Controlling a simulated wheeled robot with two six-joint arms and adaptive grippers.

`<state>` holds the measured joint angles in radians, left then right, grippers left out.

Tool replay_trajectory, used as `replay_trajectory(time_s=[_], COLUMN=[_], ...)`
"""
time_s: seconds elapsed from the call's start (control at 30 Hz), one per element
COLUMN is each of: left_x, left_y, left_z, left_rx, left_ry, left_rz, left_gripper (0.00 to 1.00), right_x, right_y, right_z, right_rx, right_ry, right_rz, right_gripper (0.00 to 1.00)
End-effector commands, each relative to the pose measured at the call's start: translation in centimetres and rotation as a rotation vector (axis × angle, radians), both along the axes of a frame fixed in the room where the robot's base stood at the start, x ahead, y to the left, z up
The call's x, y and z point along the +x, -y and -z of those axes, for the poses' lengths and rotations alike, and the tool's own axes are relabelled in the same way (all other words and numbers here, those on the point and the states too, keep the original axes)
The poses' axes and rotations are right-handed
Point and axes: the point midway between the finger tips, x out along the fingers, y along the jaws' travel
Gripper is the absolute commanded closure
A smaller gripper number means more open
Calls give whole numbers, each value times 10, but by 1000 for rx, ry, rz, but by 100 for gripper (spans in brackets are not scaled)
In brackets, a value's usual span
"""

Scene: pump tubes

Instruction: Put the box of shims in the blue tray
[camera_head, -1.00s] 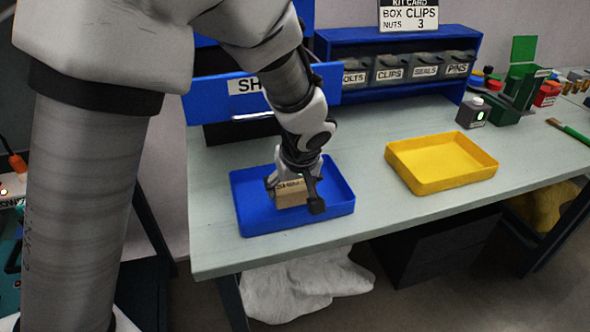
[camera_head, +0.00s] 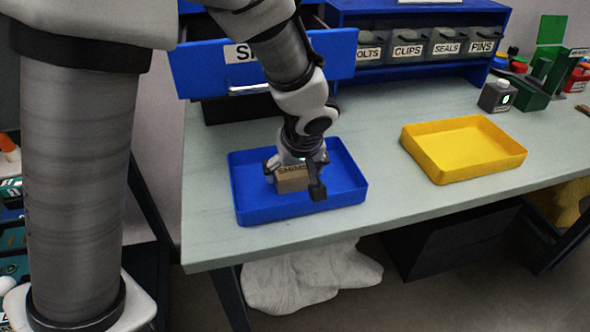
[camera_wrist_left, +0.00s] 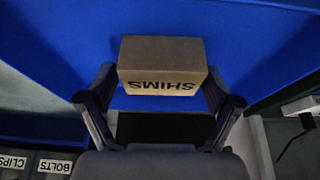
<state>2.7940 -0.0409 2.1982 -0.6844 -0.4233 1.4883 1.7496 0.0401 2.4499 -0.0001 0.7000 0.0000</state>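The box of shims (camera_head: 292,180) is a small brown carton marked SHIMS. It is inside the walls of the blue tray (camera_head: 250,212), near its middle; I cannot tell whether it rests on the tray floor. My left gripper (camera_head: 296,177) reaches down into the tray with one finger on each side of the box and looks shut on it. In the left wrist view the box (camera_wrist_left: 162,66) sits between the two fingertips (camera_wrist_left: 160,80), which lie close against its sides. My right gripper is not in view.
An open blue drawer (camera_head: 200,72) juts out behind the tray. A yellow tray (camera_head: 465,150) stands to the right, with clear table between. Labelled bins (camera_head: 407,48) stand in a blue rack at the back. A small grey device (camera_head: 497,96) stands at the right.

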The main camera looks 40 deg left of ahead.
Motion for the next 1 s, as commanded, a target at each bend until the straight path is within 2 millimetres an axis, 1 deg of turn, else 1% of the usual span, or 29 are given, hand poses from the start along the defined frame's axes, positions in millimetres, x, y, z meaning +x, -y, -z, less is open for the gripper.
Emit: replay_trajectory(time_s=[0.3, 0.43, 0.47, 0.57, 0.7, 0.8, 0.83, 0.9, 1.0], left_x=[0, 0, -1, -6, -16, -23, -25, -28, -30], left_y=[0, 0, 2, 8, 19, 27, 29, 32, 34], left_z=[-1, -10, -15, -37, -74, -96, -105, -113, -117], left_rx=[0, 1, 2, 3, 3, 3, 3, 1, 1], left_ry=[0, 0, 2, 4, 6, 4, 1, -1, 0], left_rz=[0, 1, 0, 0, 0, -1, 0, -1, 1], left_gripper=[0, 0, 0, 0, 0, 0, 0, 0, 0], right_x=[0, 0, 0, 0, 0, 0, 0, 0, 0], right_y=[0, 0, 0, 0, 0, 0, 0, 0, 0], right_z=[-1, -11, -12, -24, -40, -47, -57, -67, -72], right_rx=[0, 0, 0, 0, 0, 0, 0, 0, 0], right_ry=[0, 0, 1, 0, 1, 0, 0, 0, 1], right_rz=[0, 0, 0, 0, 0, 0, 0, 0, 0], right_gripper=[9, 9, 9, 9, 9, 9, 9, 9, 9])
